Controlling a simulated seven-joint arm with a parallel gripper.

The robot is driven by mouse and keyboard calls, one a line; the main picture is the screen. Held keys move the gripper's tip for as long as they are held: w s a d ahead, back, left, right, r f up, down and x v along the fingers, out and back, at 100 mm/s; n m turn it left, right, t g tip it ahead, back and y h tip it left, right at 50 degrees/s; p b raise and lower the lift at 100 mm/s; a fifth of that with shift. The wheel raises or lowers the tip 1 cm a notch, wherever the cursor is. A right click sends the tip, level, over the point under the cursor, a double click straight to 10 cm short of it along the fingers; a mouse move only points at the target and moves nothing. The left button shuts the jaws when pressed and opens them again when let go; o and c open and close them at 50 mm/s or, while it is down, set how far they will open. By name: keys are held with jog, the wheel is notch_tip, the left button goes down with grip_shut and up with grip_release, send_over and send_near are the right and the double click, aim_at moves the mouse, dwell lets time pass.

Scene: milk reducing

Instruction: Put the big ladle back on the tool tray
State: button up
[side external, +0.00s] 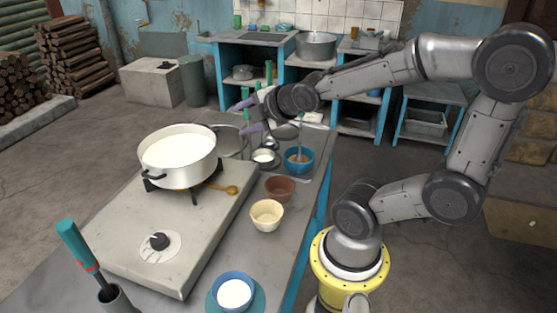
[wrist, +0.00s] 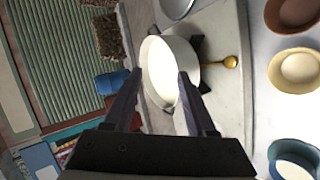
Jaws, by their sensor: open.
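My gripper (side external: 243,115) is open and empty, raised beyond the white pot on the far side of the table. In the wrist view its two fingers (wrist: 159,75) are apart, with the pot of white liquid (wrist: 168,68) below and beyond them. I cannot tell which of these, if any, is the big ladle. The tool tray cannot be made out clearly; my gripper and arm cover part of that far end.
The white pot (side external: 178,160) stands on the stove slab (side external: 190,235). A golden spoon (side external: 231,190) lies beside it. A brown bowl (side external: 280,188), cream bowl (side external: 267,215) and blue bowls (side external: 300,160) line the right edge. A teal-handled tool (side external: 75,245) stands in a holder front left.

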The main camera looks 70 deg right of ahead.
jog(key=s+a+m+g+y, duration=0.4)
jog(key=s+a+m, duration=0.8)
jog(key=shift+s+a+f+g+y, duration=0.2)
jog(key=shift+s+a+g+y, duration=0.1)
jog(key=shift+a+g, duration=0.1)
dwell(0.5)
